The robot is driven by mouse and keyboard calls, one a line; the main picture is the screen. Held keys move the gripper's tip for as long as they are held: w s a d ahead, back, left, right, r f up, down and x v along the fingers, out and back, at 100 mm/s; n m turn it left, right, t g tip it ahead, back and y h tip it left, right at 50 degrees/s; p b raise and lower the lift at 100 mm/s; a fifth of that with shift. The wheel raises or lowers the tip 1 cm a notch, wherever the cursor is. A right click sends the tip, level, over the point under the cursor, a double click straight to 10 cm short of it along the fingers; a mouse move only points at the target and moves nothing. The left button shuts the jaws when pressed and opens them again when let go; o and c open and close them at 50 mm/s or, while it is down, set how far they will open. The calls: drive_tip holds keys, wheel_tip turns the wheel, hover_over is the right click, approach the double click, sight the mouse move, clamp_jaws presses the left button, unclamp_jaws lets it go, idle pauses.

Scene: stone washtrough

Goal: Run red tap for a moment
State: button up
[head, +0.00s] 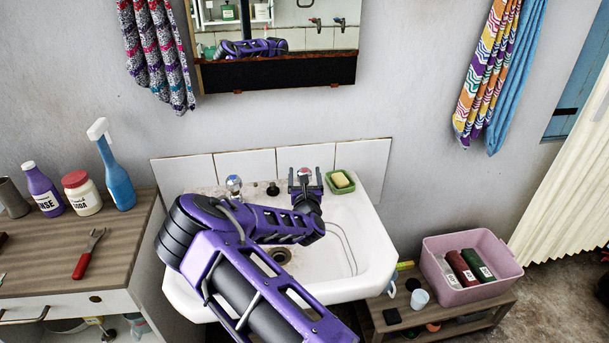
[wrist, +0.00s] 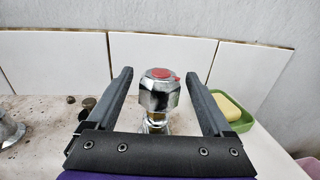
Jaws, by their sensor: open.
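The red tap (wrist: 160,92) is a chrome tap handle with a red disc on top, at the back right of the white basin. In the wrist view it stands upright between the two open fingers of my gripper (wrist: 167,85), with a gap on each side. In the head view the red tap (head: 304,172) shows just past my gripper (head: 304,182), whose fingers reach toward it from the front. The spout and the lower tap body are mostly hidden by my arm. No running water can be made out.
A blue-marked tap (head: 234,183) stands left on the white basin (head: 366,240). A green dish with yellow soap (head: 340,180) sits close right of the red tap. White tiles (head: 247,165) rise directly behind. Bottles and red pliers (head: 87,256) are on the left counter; a pink crate (head: 460,286) is right.

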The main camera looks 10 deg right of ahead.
clamp_jaws()
drive_tip(key=shift+h, duration=0.3)
drive_tip(key=shift+a+m+g+h, duration=0.1)
drive_tip(key=shift+m+g+h, duration=0.2)
drive_tip(key=shift+m+h, duration=0.8)
drive_tip(key=m+g+h+b, duration=0.1)
drive_tip(key=h, duration=0.1)
drive_tip(key=m+g+h+b, duration=0.1)
drive_tip(key=m+h, duration=0.1)
drive_tip(key=shift+f, duration=0.2)
drive_tip(key=m+g+h+b, duration=0.5)
drive_tip(key=g+h, duration=0.1)
drive_tip(key=shift+r+m+g+h+b, duration=0.15)
drive_tip(key=shift+m+g+h+b, duration=0.6)
drive_tip(key=shift+g, duration=0.35)
drive_tip(key=shift+r, duration=0.1)
unclamp_jaws()
